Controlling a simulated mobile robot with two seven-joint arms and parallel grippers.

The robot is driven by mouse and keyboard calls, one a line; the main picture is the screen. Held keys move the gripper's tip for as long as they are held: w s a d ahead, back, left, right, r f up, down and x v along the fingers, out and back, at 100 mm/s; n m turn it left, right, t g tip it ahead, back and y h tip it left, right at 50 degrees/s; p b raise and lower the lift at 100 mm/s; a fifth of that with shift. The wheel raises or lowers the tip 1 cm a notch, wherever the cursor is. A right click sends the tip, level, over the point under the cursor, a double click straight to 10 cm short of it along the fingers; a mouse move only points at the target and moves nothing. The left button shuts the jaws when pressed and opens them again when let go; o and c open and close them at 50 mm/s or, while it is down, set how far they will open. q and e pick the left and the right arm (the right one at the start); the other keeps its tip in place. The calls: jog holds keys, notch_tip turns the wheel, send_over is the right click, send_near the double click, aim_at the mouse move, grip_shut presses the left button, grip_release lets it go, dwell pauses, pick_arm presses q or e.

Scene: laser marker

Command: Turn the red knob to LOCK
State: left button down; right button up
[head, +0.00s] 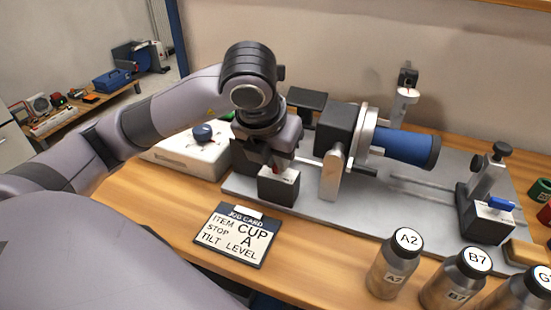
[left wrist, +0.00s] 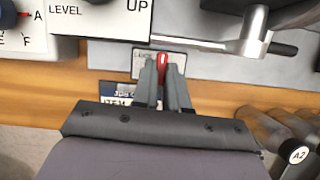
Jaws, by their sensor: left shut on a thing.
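The red knob (left wrist: 162,66) shows in the left wrist view as a red strip between the fingers of my left gripper (left wrist: 163,62). The gripper is shut on it. In the head view only a bit of the red knob (head: 275,168) shows under my left gripper (head: 277,163), which points down at it. The knob sits on a small block (head: 279,188) with a dark front and a light top. The light top plate (left wrist: 143,68) carries lettering mostly covered by the fingers, so I cannot read the knob's setting. My right gripper is in neither view.
A job card (head: 238,234) lies in front of the block. A white box with a blue knob (head: 203,131) stands behind left. The laser marker's blue cylinder (head: 405,148) and clamp are right. Bottles marked A2 (head: 392,268) and B7 (head: 456,281) stand at the front right.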

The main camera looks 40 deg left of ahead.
pick_arm(q)
jog(key=shift+n, duration=0.5)
jog(key=c, duration=1.4)
grip_release()
jog(key=shift+c, duration=0.2)
jog(key=shift+r, duration=0.1)
jog(key=p+v, duration=0.2)
jog(key=v, duration=0.5)
jog(key=shift+d, duration=0.1)
